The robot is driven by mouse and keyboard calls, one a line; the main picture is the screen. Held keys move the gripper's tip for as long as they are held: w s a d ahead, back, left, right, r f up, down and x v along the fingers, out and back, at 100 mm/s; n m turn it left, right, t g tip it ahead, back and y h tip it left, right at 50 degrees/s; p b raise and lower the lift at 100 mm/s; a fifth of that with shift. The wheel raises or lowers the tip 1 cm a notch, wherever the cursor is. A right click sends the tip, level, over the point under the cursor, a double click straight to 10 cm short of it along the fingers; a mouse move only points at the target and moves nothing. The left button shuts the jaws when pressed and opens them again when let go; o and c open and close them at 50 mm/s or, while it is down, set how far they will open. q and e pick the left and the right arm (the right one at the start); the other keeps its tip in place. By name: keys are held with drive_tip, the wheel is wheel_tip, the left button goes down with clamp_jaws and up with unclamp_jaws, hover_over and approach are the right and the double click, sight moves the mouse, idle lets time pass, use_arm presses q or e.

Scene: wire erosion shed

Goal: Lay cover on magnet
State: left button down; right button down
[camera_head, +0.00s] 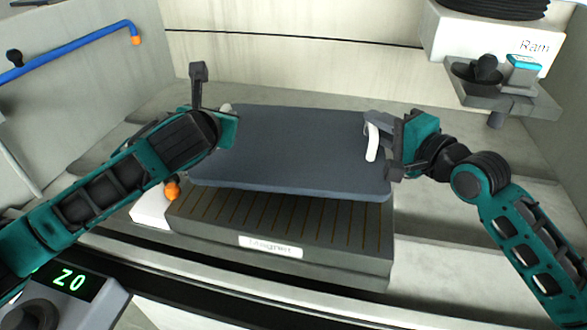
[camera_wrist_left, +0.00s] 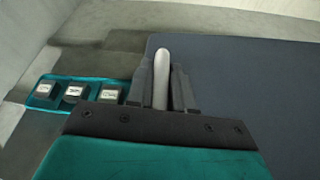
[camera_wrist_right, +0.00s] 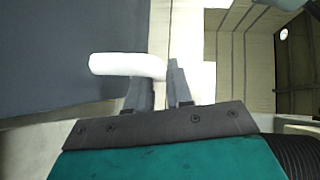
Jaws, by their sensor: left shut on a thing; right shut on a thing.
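The cover (camera_head: 295,150) is a flat dark blue-grey plate with a pale handle at each end. It is held above the magnet (camera_head: 290,225), a dark block with thin brown stripes and a white label on its front. The cover hides the back of the magnet, and a gap shows at the front. My left gripper (camera_head: 228,118) is shut on the left handle, which stands between its fingers in the left wrist view (camera_wrist_left: 161,80). My right gripper (camera_head: 380,140) is at the right handle (camera_wrist_right: 128,66) and is shut on it.
A white head marked Ram (camera_head: 490,35) with a dark bracket (camera_head: 500,97) hangs at the back right. A blue pipe (camera_head: 70,50) with an orange tip is at the left. An orange knob (camera_head: 172,190) sits by the magnet's left side. A display box (camera_head: 70,285) stands front left.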

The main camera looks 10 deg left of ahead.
sight(209, 171)
use_arm(q)
drive_tip(key=shift+d, duration=0.1)
use_arm(e)
drive_tip(key=shift+a, duration=0.1)
